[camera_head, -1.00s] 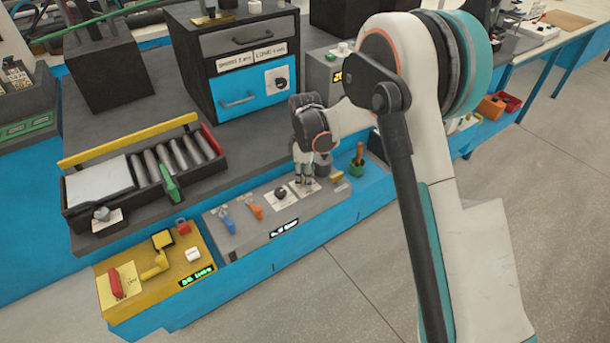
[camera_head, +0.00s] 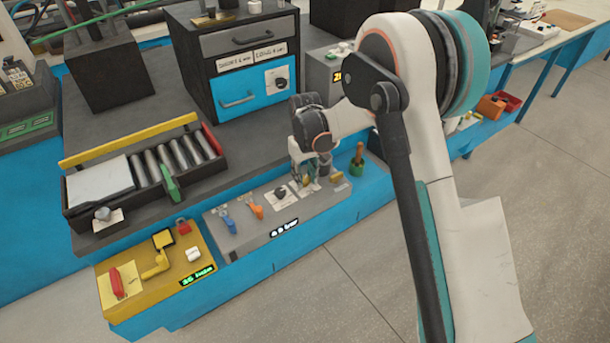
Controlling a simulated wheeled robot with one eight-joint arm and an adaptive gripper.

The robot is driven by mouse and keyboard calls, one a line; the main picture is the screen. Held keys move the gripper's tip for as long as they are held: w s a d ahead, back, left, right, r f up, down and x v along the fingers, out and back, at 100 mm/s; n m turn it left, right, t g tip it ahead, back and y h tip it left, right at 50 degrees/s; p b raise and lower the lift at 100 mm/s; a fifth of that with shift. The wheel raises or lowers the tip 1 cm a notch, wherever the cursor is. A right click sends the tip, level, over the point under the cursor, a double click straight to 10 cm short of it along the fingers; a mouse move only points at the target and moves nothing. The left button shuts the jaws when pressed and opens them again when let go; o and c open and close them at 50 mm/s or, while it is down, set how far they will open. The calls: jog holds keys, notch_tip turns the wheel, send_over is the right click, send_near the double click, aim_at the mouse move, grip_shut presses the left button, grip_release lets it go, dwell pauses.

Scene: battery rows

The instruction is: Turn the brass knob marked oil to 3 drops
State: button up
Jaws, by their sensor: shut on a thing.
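My gripper (camera_head: 304,172) points down over the right half of a grey sloped panel (camera_head: 250,222), at a knob on a pale label plate (camera_head: 313,187). It is shut on that knob, which looks like the brass one; the fingers hide most of it, and its marking and pointer cannot be read. A second small brass-coloured piece (camera_head: 337,177) stands just right of the fingers, apart from them. A black knob on a white plate (camera_head: 280,192) sits just left of the gripper.
A green pot with a brown handle (camera_head: 357,160) stands close on the right. A yellow panel (camera_head: 150,290) lies at the left, a drawer cabinet (camera_head: 240,60) behind.

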aim_at(305, 178)
jog(key=m, duration=0.3)
jog(key=shift+m, duration=2.1)
jog(key=o, duration=1.1)
notch_tip(305, 178, up, 12)
